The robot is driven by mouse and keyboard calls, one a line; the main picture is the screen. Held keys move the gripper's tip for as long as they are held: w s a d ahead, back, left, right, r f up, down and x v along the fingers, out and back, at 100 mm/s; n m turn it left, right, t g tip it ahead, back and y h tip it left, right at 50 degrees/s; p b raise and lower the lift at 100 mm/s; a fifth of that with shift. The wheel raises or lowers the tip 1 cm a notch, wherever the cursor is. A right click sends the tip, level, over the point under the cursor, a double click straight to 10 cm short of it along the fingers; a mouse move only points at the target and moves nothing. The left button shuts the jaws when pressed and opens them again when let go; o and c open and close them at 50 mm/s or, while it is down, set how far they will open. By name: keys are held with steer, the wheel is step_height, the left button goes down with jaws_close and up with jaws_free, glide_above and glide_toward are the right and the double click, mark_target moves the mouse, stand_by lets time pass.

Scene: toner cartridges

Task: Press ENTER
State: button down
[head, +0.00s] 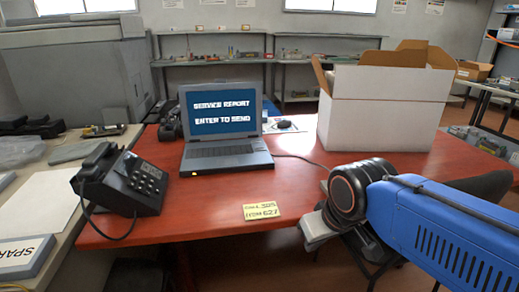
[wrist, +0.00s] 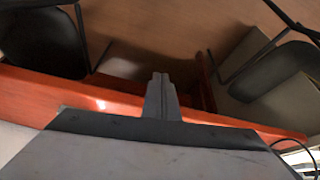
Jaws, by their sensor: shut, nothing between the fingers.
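An open laptop (head: 222,132) stands on the red table in the head view. Its blue screen (head: 222,112) reads "SERVICE REPORT" and "ENTER TO SEND". Its keyboard (head: 220,151) faces me; single keys, including ENTER, are too small to make out. My gripper (wrist: 160,77) is shut and empty in the wrist view, with the table's red edge and the floor behind its fingers. In the head view my arm reaches in from the right, and its end is at the table's front edge, right of and nearer than the laptop. The laptop is not in the wrist view.
A black desk phone (head: 122,181) stands left of the laptop, its cord hanging in front. A yellow note (head: 261,211) lies near the front edge of the red table (head: 200,222). A large open white box (head: 385,110) stands at right.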

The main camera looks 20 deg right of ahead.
stand_by(0.6)
step_height(320, 180, up, 14)
steer(key=n+t, duration=0.4)
steer(key=n, duration=2.2)
glide_above(260, 150)
steer(key=shift+w+d+r+h, duration=0.1)
steer(key=shift+w+d+h, duration=0.05)
steer(key=shift+h, duration=0.15)
steer(key=shift+f, duration=4.4)
steer(key=shift+f, duration=0.15)
steer(key=shift+f, duration=0.25)
